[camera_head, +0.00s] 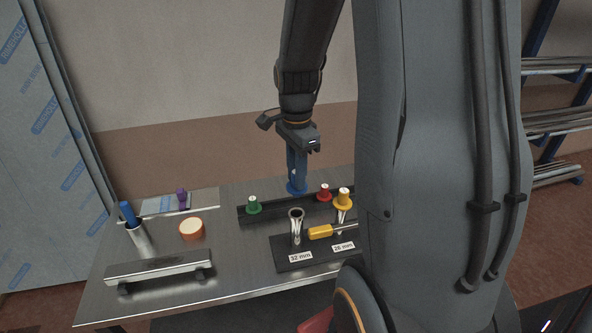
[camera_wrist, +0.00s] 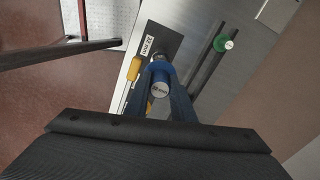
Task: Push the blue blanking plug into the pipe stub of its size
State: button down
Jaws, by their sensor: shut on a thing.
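My gripper (camera_head: 297,180) is shut on the blue blanking plug (camera_head: 296,189), its blue fingers pointing down. In the wrist view the plug (camera_wrist: 160,88) sits between the fingers, with its wide flange beyond. In the head view the plug is in the air, apart from the open chrome stub (camera_head: 296,228) labelled 32 mm, and appears above and behind it. Part of a chrome stub shows past the flange in the wrist view. The second stub (camera_head: 340,219), labelled about 26 mm, has a yellow plug (camera_head: 344,198) at its top; I cannot tell whether it is seated.
Green (camera_head: 253,206) and red (camera_head: 324,192) plugs stand along a black rail (camera_head: 285,209) behind the stubs. A yellow-handled tool (camera_head: 320,232) lies beside the stubs.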

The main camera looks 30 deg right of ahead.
aim_at(296, 192)
jog(key=shift+f+b, duration=1.8)
jog(key=shift+f, duration=0.25)
jog(key=shift+f+b, duration=0.4)
jog(key=shift+f, duration=0.6)
jog(key=shift+f+b, duration=0.45)
jog(key=shift+f, duration=1.25)
jog(key=c, duration=1.4)
grip_release()
jog(key=shift+c, duration=0.2)
jog(key=shift+o, duration=0.4)
jog(key=o, duration=0.4)
